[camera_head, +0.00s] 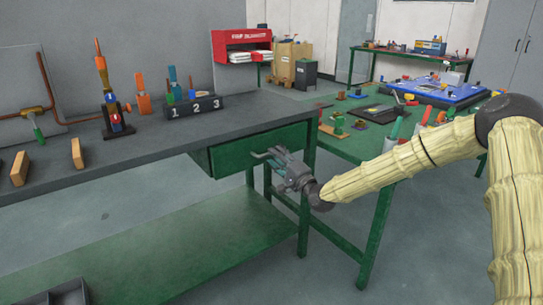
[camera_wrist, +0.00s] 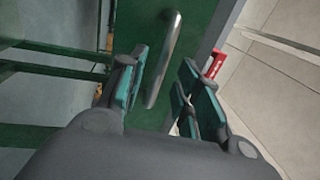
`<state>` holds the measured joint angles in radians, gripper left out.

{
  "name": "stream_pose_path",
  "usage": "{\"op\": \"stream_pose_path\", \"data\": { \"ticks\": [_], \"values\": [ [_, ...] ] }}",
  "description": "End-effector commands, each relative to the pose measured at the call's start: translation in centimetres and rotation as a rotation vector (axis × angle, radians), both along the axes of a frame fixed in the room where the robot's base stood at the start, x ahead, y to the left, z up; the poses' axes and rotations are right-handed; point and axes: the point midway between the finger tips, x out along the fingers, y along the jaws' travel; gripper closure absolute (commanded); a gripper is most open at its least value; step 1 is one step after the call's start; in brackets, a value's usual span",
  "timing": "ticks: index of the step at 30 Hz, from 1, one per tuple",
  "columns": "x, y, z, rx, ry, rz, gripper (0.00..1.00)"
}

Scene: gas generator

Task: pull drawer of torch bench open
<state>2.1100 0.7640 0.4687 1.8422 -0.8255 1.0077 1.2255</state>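The torch bench (camera_head: 150,145) has a dark grey top and a green frame. Its green drawer (camera_head: 232,158) sits under the top at the right end and looks closed. My gripper (camera_head: 265,157) is in front of the drawer face. In the wrist view, a metal bar handle (camera_wrist: 163,55) stands on the green drawer face (camera_wrist: 205,25). My open gripper (camera_wrist: 166,72) has one finger on each side of the handle, with gaps showing. I cannot tell how deep the handle lies between the fingers. In the head view the handle is hidden or too small to see.
A torch stand (camera_head: 115,115), a numbered block (camera_head: 195,106) and wooden blocks (camera_head: 77,153) stand on the bench top. A green table (camera_head: 350,150) with several parts is behind my arm. A lower green shelf (camera_head: 170,255) runs under the bench. Grey floor is open in front.

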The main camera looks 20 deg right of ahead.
Motion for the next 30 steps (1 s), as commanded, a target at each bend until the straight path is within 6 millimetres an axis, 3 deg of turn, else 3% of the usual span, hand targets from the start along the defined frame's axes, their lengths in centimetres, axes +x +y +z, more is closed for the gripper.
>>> {"op": "stream_pose_path", "data": {
  "ticks": [9,20,25,30],
  "values": [
    [2.8,1.0,0.4,0.0,0.001,0.0,0.67],
    [3.1,1.2,0.6,0.0,0.001,0.0,0.67],
    [3.1,1.1,0.6,0.0,0.001,0.0,0.98],
    [3.1,1.1,0.5,-0.001,0.002,0.0,1.0]
  ]
}}
